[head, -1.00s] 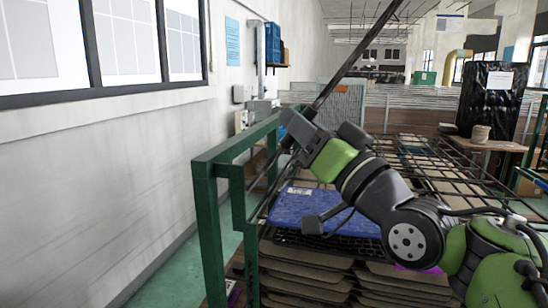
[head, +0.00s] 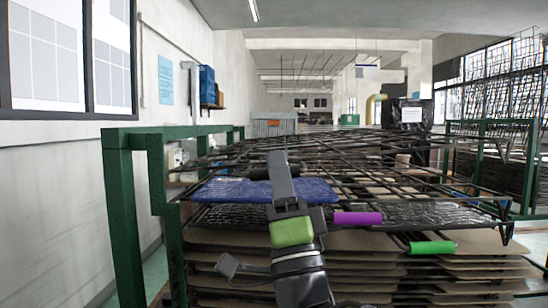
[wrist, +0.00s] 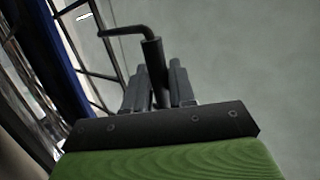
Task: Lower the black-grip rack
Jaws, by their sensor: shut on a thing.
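The black-grip rack (head: 345,152) is a dark wire frame, lying at a shallow slope over the stack in the head view. My gripper (head: 278,162) is at its near side, shut on the black grip (head: 260,173). In the wrist view, my gripper's fingers (wrist: 160,75) stand on either side of the dark cylindrical grip (wrist: 153,52), with a bent rod (wrist: 130,32) leaving its end. A blue panel (head: 225,190) lies under the rack. The fingers hide part of the grip.
A purple grip (head: 357,218) and a green grip (head: 432,248) stick out at the stack's front. Brown layered trays (head: 460,268) lie below. A green frame post (head: 122,215) stands on the left, near the wall.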

